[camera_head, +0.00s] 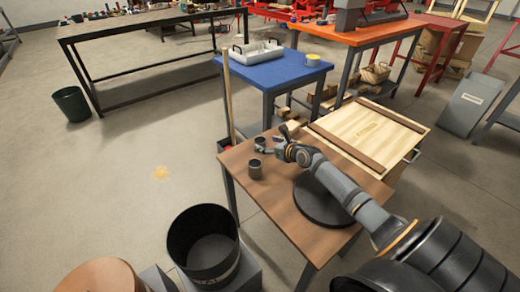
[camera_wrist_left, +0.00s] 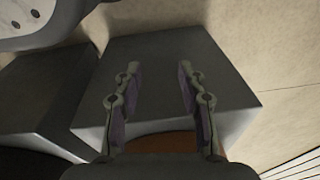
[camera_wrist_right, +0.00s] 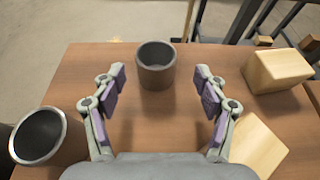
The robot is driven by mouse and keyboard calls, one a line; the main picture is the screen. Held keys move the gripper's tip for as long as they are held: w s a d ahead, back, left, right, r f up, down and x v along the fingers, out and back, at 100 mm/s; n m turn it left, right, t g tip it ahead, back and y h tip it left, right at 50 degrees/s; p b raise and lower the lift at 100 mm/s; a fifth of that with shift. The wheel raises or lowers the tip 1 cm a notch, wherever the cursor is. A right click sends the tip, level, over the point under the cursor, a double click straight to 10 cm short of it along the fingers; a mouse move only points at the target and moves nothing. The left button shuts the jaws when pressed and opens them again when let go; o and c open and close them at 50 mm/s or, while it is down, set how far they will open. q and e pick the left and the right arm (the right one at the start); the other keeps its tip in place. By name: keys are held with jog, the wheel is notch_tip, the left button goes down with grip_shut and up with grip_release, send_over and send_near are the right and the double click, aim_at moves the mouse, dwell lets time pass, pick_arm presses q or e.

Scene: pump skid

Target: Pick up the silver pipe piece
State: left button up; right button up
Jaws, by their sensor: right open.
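A grey, hollow pipe piece (camera_wrist_right: 155,72) stands upright on the brown table, ahead of and between the fingers of my right gripper (camera_wrist_right: 160,82) in the right wrist view. The gripper is open, with nothing between its pads. A second grey, thick-walled cylinder (camera_wrist_right: 72,145) with a shiny rim shows at the left, beside the left finger. In the head view, a small grey cylinder (camera_head: 255,169) stands near my right gripper (camera_head: 270,140); I cannot tell which of the two it is. My left gripper (camera_wrist_left: 157,85) is open and empty above a grey block (camera_wrist_left: 155,55).
The brown table (camera_head: 318,237) holds a black round disc (camera_head: 315,205) under my right arm. Wooden blocks (camera_wrist_right: 277,70) lie right of my right gripper. A wooden crate (camera_head: 365,130) adjoins the table. A large black bin (camera_head: 190,232) stands at the lower left.

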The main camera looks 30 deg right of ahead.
aim_at(264, 145)
jog(key=shift+w, duration=0.15)
jog(key=w+f+b, duration=0.2)
jog(key=shift+w+a+f+b, duration=0.1)
jog(key=shift+w+a+b, duration=0.1)
jog(key=shift+a+b, duration=0.15)
jog(key=shift+b+x, duration=0.55)
jog(key=shift+x, duration=0.4)
jog(key=shift+w, duration=0.2)
jog(key=c, duration=1.2)
pick_arm(q)
jog(key=w+d+r, duration=0.3)
jog(key=r, duration=0.8)
jog(key=shift+r+h, duration=0.3)
jog(key=shift+r, duration=0.05)
pick_arm(e)
jog(key=shift+c, duration=0.6)
